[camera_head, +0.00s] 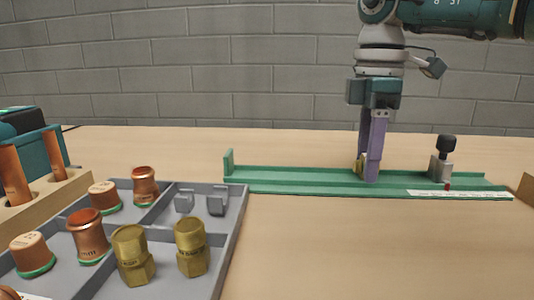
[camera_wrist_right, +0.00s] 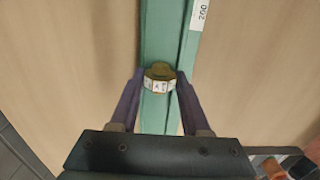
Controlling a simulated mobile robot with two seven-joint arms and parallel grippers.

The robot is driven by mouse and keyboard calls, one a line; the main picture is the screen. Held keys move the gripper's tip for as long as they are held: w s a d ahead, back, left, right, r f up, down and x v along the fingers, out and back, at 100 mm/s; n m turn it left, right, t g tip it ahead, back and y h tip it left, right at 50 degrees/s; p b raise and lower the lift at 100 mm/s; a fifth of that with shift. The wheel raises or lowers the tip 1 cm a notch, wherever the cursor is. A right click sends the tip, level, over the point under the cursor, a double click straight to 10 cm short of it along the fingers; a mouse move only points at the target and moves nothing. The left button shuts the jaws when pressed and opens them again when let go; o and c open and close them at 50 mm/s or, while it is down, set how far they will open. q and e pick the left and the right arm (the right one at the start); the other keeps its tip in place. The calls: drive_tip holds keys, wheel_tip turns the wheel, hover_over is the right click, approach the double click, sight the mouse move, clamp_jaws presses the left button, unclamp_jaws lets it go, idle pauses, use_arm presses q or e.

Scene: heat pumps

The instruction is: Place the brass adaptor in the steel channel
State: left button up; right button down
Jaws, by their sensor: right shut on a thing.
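The brass adaptor (camera_wrist_right: 160,71) sits between the two purple fingers of my right gripper (camera_wrist_right: 157,88), with a white lettered band facing the wrist camera. In the head view my right gripper (camera_head: 369,170) points down at the green channel (camera_head: 300,183), and a bit of the brass adaptor (camera_head: 359,164) shows behind a finger. The gripper is shut on it. The adaptor is over or in the channel; whether it touches the channel floor is hidden. The channel also runs under the adaptor in the wrist view (camera_wrist_right: 168,30). My left gripper is out of view.
A grey compartment tray (camera_head: 238,225) at front left holds copper fittings (camera_head: 88,238), grey clips (camera_head: 217,201) and two more brass pieces (camera_head: 191,247). A black-knobbed block (camera_head: 443,160) stands at the channel's right end. A wooden rack (camera_head: 55,192) is far left. Table front right is clear.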

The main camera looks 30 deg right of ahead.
drive_tip(key=shift+s+d+f, duration=0.1)
drive_tip(key=shift+d+f, duration=0.15)
drive_tip(key=shift+f, duration=0.65)
drive_tip(key=c, duration=0.5)
unclamp_jaws()
drive_tip(key=shift+c, duration=0.2)
drive_tip(key=shift+o, duration=0.9)
wheel_tip(320, 180, up, 13)
drive_tip(key=p, duration=0.2)
drive_tip(key=shift+w+a, duration=0.2)
drive_tip(key=shift+a, duration=0.1)
drive_tip(key=shift+r, duration=0.35)
